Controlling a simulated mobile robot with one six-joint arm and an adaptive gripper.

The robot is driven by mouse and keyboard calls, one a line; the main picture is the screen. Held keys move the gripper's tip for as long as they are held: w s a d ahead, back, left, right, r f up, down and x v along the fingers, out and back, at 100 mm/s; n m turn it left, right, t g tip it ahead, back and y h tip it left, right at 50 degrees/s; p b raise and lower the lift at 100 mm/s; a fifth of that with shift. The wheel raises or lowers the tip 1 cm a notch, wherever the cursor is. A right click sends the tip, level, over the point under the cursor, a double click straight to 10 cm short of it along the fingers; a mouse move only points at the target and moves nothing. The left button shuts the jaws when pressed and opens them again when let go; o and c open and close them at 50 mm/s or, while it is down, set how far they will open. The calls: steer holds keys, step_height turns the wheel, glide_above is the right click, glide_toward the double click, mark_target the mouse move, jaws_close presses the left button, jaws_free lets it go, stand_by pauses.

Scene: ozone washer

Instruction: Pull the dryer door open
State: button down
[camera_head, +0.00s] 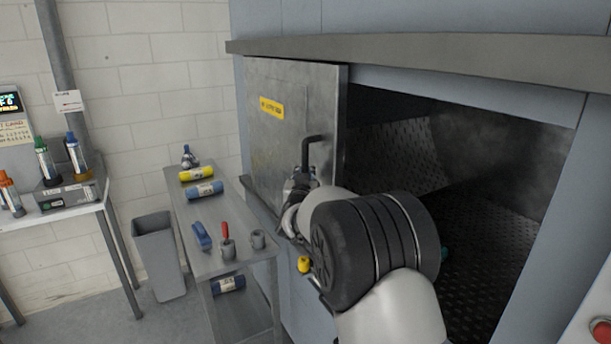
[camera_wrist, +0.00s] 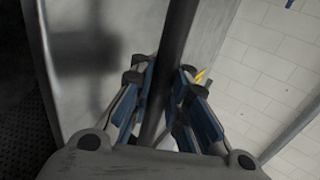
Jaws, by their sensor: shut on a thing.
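The dryer door (camera_head: 285,120) is a grey metal panel with a yellow label, standing at the left of the dark dryer opening (camera_head: 470,170). The opening is widely uncovered, and its perforated inner surface shows. The black bar handle (camera_head: 313,143) is on the door's right part. My gripper (camera_head: 305,178) is at the handle's lower part, partly hidden by my arm. In the wrist view, the blue-padded fingers of my gripper (camera_wrist: 166,95) are closed around the dark handle bar (camera_wrist: 178,40). The door's face (camera_wrist: 95,60) is behind them.
A metal side table (camera_head: 215,235) at the left of the door holds bottles, a brush and small cups. A grey bin (camera_head: 160,255) stands beside it. A white bench (camera_head: 60,210) with bottles is at far left. A ledge (camera_head: 430,62) overhangs the door.

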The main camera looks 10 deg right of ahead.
steer(key=shift+a+f, duration=0.2)
steer(key=shift+a, duration=0.1)
steer(key=c, duration=1.7)
jaws_free()
steer(key=shift+a, duration=0.15)
steer(key=shift+o, duration=0.8)
steer(key=shift+r, duration=0.1)
steer(key=v, duration=1.2)
steer(key=shift+d, duration=0.2)
steer(key=shift+r, duration=0.1)
steer(key=shift+s, duration=0.1)
